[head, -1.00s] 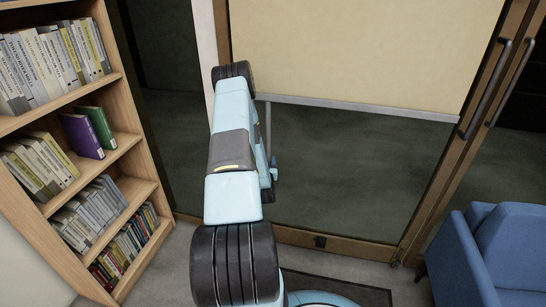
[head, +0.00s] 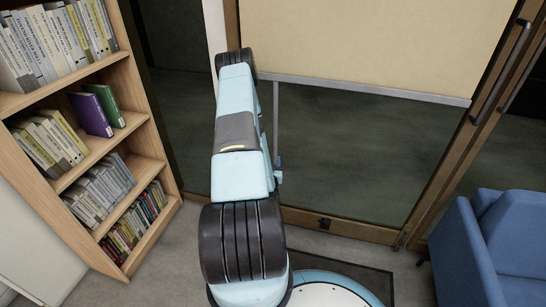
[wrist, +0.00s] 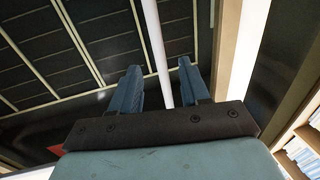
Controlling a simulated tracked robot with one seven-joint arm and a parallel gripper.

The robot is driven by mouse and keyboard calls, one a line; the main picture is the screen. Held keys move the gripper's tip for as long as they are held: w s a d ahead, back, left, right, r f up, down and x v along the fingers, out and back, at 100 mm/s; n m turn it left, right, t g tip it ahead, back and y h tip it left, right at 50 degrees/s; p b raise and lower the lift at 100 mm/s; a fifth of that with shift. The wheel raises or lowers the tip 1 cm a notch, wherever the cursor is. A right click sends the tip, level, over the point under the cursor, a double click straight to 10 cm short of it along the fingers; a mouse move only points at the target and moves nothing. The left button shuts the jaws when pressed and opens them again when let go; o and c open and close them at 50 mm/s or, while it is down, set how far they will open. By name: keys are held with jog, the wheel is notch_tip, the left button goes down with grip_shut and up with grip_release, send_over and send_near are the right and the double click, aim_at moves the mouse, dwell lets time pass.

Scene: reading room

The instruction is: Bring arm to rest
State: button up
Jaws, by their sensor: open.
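My arm stands raised in the middle of the head view, its light blue links and dark ribbed joints in front of the glass door. My gripper (wrist: 157,88) shows in the wrist view with its two blue-grey fingers apart and nothing between them. Behind the fingers the wrist view shows a dark panelled surface with pale strips, and a pale pole passes behind the gap.
A wooden bookshelf (head: 150,110) with several rows of books stands at the left. A blue armchair (head: 470,245) is at the right. A glass door (head: 340,150) with a cream blind (head: 370,40) is close behind my arm. A dark mat (head: 375,283) lies on the floor.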

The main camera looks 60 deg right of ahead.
jog(key=shift+s+a, duration=0.15)
jog(key=shift+a, duration=0.15)
dwell(0.5)
